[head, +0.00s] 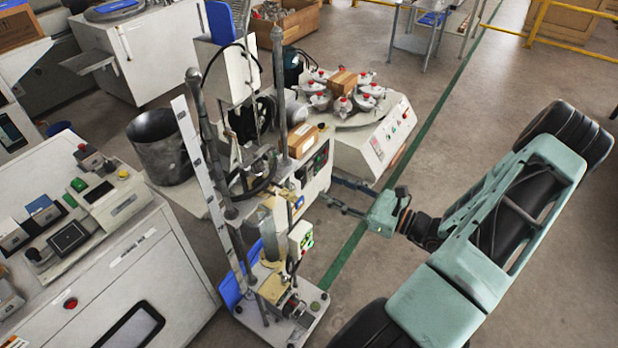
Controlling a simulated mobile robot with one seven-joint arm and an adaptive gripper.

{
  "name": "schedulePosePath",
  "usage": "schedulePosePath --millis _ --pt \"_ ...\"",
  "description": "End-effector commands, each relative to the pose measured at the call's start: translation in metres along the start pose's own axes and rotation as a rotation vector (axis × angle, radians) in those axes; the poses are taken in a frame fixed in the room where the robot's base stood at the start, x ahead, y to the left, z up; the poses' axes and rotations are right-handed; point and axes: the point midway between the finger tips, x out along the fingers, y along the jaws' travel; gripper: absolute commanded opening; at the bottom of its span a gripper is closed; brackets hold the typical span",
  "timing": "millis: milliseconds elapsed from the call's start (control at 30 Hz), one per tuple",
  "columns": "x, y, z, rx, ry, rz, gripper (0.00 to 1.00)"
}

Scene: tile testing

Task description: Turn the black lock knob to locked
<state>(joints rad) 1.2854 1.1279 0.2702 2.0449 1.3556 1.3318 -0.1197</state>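My gripper (328,188) reaches left from my green arm, at the middle of the head view. Its two dark fingers look spread apart, with nothing visible between them. The fingertips are close to the right side of a tall test machine (312,185), just below its white control box with a green display. I cannot tell whether they touch it. I cannot single out the black lock knob with certainty. Several small dark parts sit on the machine and its posts, too small to read. Whether the knob is at locked cannot be seen.
A round table with red-topped pots (367,92) stands behind the gripper. A lower machine base (308,318) with a small green-display box stands in front. A white console (150,255) is at left, beside a metal drum (160,148). Open floor (445,110) lies to the right.

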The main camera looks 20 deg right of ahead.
Motion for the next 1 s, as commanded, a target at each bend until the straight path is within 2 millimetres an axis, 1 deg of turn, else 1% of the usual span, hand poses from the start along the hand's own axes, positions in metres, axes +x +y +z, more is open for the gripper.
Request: schedulePosePath --millis 33,200,300,400,533,800,867,1000 --pt "0.011 0.001 0.001 0.0 -0.003 0.004 0.39" --pt "0.043 0.001 0.0 -0.001 0.0 0.004 0.39" --pt "0.059 0.001 0.0 -0.001 0.001 0.004 0.39" --pt "0.07 0.001 0.0 -0.002 0.001 0.003 0.39" --pt "0.077 0.001 -0.001 -0.002 0.002 0.003 0.39" --pt "0.078 0.001 -0.001 -0.003 0.002 0.002 0.39" --pt "0.078 0.001 -0.001 -0.003 0.002 0.002 0.33" --pt "0.078 0.001 -0.001 -0.003 0.002 0.002 0.18"
